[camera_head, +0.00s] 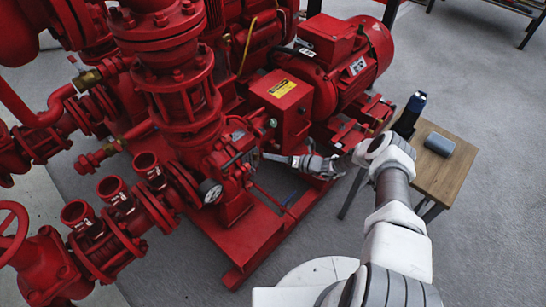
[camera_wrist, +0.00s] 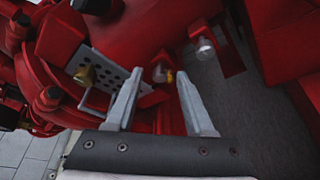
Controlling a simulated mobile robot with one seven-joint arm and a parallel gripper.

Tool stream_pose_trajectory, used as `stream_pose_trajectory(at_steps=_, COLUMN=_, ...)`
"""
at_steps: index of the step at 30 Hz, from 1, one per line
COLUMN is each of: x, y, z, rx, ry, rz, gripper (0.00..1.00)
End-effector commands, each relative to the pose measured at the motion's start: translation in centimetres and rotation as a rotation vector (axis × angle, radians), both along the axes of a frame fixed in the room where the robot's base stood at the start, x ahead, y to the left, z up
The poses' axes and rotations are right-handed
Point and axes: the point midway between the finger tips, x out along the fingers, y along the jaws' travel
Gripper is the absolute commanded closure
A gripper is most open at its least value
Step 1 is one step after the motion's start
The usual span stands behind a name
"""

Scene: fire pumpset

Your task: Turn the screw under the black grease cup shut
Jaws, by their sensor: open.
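My gripper (camera_head: 265,156) reaches in from the right at the pump's shaft end, beside the red housing. In the wrist view its two fingers (camera_wrist: 158,74) are apart with nothing held between them. A small grey rounded fitting with a yellow part (camera_wrist: 162,74) shows between and beyond the fingertips, in front of red metal. A second pale rounded fitting (camera_wrist: 205,48) is on a red bracket to the upper right. I cannot tell which fitting is the black grease cup; neither looks clearly black. The screw under it is too small or hidden to make out.
A perforated grey guard (camera_wrist: 112,72) and a brass fitting (camera_wrist: 86,75) lie left of the fingers. The red motor (camera_head: 345,55) stands behind. A wooden table (camera_head: 452,165) is at right; grey floor is open beyond.

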Motion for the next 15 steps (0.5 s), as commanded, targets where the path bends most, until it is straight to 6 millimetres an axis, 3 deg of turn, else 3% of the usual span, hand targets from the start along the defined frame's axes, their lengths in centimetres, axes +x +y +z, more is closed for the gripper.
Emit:
stream_pose_trajectory(at_steps=7, x=-0.6, y=-1.3, z=0.7, rx=0.000, ry=0.000, rz=-0.001, gripper=0.47)
stream_pose_trajectory(at_steps=15, x=-3.2, y=-6.1, z=2.3, rx=-0.001, ry=0.000, rz=-0.004, gripper=0.47)
